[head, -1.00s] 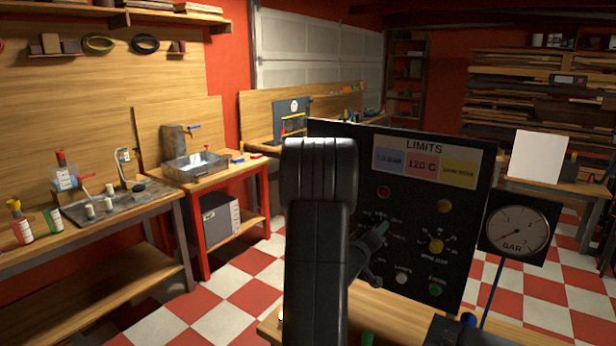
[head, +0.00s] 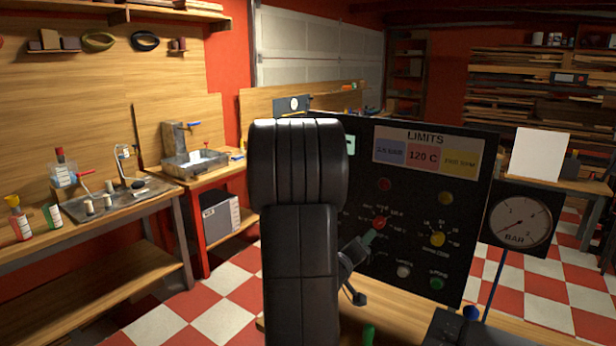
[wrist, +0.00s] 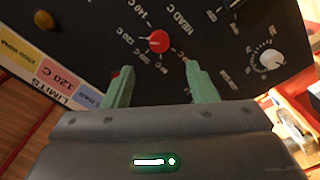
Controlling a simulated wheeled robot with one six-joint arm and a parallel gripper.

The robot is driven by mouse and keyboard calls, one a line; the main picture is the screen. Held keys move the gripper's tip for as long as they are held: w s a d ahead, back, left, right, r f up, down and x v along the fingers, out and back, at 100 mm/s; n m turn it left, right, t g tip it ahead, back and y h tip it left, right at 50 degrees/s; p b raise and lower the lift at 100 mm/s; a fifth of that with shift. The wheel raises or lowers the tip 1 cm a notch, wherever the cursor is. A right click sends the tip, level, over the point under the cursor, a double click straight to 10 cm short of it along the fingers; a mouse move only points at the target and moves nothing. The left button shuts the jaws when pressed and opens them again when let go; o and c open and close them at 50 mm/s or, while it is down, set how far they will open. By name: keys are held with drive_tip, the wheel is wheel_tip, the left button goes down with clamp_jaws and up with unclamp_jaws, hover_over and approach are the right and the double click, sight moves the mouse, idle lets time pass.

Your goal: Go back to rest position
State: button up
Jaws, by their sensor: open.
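My gripper (wrist: 158,68) is open in the wrist view, with two pale green fingers apart and nothing between them. The red dial knob (wrist: 158,41) of the black control panel (wrist: 215,75) lies just beyond the fingertips, apart from them. In the head view my gripper (head: 368,238) is in front of the panel (head: 460,205), just below and left of the red knob (head: 379,222). My dark arm hides the panel's left part there.
A pressure gauge (head: 519,221) stands at the panel's right. The yellow knob (head: 437,239), white button (head: 403,271) and green button (head: 437,284) are on the panel. A workbench (head: 95,240) stands at the left; the checkered floor (head: 190,315) between is clear.

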sight(378, 225)
drive_tip(key=p+x, duration=0.2)
drive_tip(key=x, duration=0.8)
drive_tip(key=shift+w+d+f, duration=0.1)
drive_tip(key=shift+d+f, duration=0.05)
drive_tip(key=shift+d, duration=0.05)
drive_tip(key=m+b, duration=0.2)
drive_tip(key=m, duration=0.1)
drive_tip(key=shift+a, duration=0.1)
drive_tip(key=m+b, duration=0.4)
drive_tip(key=m, duration=0.2)
drive_tip(key=shift+f+b, duration=0.1)
drive_tip(key=shift+b, duration=0.3)
drive_tip(key=shift+s+a+m, duration=0.15)
drive_tip(key=shift+s+m, duration=0.15)
drive_tip(key=shift+m, duration=0.3)
drive_tip(key=b+v, duration=0.1)
drive_tip(key=v, duration=1)
drive_tip(key=shift+r, duration=0.25)
